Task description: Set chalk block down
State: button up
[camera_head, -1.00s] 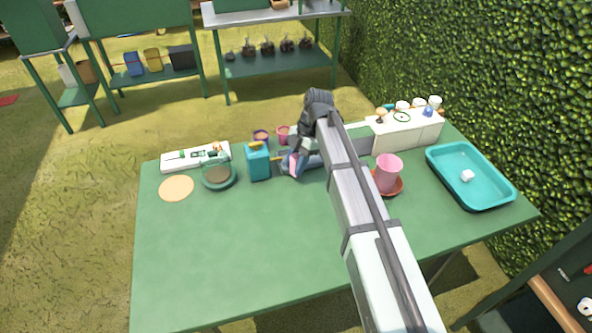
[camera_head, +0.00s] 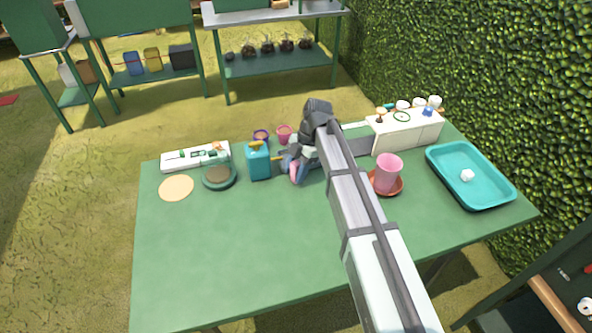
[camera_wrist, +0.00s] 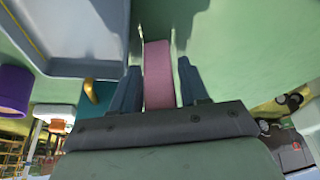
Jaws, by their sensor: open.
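The chalk block appears to be the pink block (camera_wrist: 158,75) between my fingers in the wrist view. It stands against the pale green surface, with narrow gaps to the fingers. My gripper (camera_wrist: 160,82) is open around it. In the head view my gripper (camera_head: 297,165) is low over the back middle of the green table (camera_head: 230,255), right of the teal watering can (camera_head: 258,164). A little of the pink block (camera_head: 295,172) shows there. My arm covers part of this area, and whether the block's underside touches the table is hard to tell.
A pink cup (camera_head: 388,170) on a saucer, a white box (camera_head: 409,133) and a teal tray (camera_head: 440,160) are at right. A green dish (camera_head: 219,184) is at left. The front left table is clear.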

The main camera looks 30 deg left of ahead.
jog(key=v, duration=1.2)
jog(key=shift+r, duration=0.15)
